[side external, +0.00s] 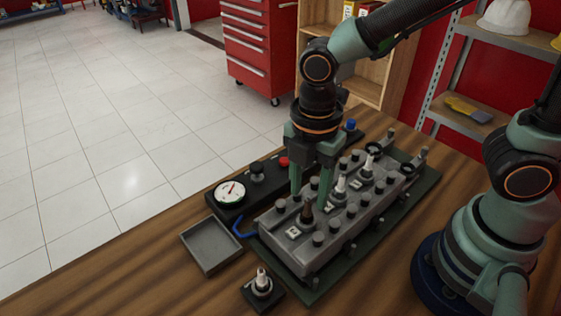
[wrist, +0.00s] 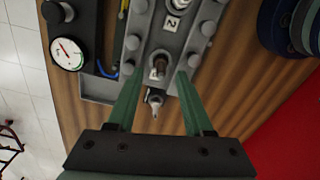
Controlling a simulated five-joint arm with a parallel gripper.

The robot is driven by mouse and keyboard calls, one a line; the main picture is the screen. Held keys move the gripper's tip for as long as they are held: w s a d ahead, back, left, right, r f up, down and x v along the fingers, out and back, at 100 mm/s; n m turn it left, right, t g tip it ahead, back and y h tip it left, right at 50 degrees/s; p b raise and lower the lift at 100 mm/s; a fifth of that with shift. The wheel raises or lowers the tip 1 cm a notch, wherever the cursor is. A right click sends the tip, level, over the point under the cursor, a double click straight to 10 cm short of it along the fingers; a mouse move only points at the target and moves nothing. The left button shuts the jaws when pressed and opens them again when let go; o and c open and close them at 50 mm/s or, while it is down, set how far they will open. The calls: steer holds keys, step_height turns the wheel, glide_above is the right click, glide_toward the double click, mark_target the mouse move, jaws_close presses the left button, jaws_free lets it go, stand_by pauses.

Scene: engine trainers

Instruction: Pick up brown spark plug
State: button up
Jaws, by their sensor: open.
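The brown spark plug (side external: 307,213) stands upright in the front position of the grey engine block (side external: 290,257), by a label plate. In the wrist view the brown spark plug (wrist: 158,67) lies between and beyond the fingertips. My gripper (side external: 309,196) points down over the front part of the block, its green fingers open. In the side view the fingertips are close to the plug's top, with one finger on its left and one near it. In the wrist view my gripper (wrist: 157,75) is open and empty. I cannot tell whether a finger touches the plug.
White plugs (side external: 340,185) stand farther back in the block among several dark bolts. A grey tray (side external: 211,246) and a gauge panel (side external: 230,192) are at the left. A white plug (side external: 262,281) stands in a small dark holder in front. A blue hook-shaped tool (side external: 241,229) lies near the tray.

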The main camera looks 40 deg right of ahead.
mark_target(309, 196)
steer(key=shift+f, duration=1.4)
jaws_close()
steer(key=shift+r, duration=0.1)
step_height(309, 196, up, 23)
stand_by(0.4)
